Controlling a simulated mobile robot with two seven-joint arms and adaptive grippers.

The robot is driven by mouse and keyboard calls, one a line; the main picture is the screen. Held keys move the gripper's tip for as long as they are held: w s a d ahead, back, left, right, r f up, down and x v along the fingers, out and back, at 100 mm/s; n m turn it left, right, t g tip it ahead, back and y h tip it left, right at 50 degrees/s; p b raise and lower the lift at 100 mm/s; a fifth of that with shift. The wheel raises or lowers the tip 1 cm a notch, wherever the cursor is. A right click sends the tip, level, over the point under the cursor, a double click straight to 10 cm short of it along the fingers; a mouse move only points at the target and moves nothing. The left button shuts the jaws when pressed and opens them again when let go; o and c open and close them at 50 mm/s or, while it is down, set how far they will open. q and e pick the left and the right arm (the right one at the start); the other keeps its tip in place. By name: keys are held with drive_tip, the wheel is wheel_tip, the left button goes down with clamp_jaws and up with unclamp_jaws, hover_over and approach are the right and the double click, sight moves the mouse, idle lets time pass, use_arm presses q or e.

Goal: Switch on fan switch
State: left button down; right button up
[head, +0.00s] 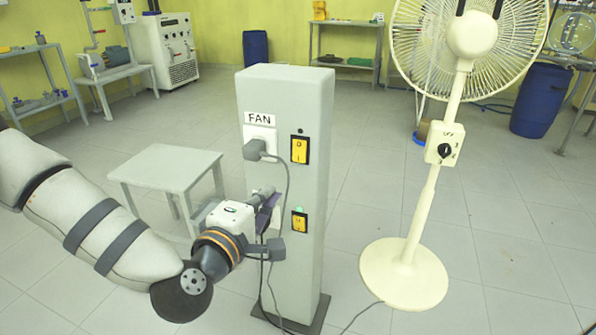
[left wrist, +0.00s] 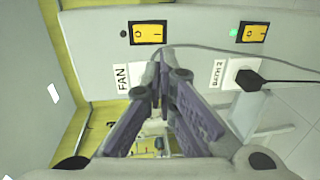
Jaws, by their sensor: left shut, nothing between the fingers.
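The fan switch is a yellow rocker in a black frame (head: 300,149) high on the grey pillar (head: 285,90), beside the FAN label (head: 259,118). It also shows at the top of the left wrist view (left wrist: 148,33), with a dark lamp beside it. My left gripper (head: 272,199) is at the pillar, lower than the fan switch and left of the lower switch. In the left wrist view its shut, empty fingertips (left wrist: 172,58) lie below and right of the fan switch. They hide part of the socket area; whether they touch the pillar I cannot tell.
A second yellow switch (head: 300,222) with a lit green lamp sits lower on the pillar. A grey plug (head: 254,150) with a hanging cord is near the FAN label. A white standing fan (head: 470,35) stands right; a low grey table (head: 165,165) stands left.

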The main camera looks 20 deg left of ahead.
sight(298, 162)
use_arm(q)
drive_tip(key=w, duration=0.4)
drive_tip(key=w+f+b, duration=0.1)
drive_tip(key=w, duration=0.4)
drive_tip(key=w+f, duration=0.1)
drive_tip(key=w, duration=0.3)
drive_tip(key=shift+w+d, duration=0.3)
drive_tip(key=shift+w, duration=0.1)
drive_tip(key=shift+b, duration=0.3)
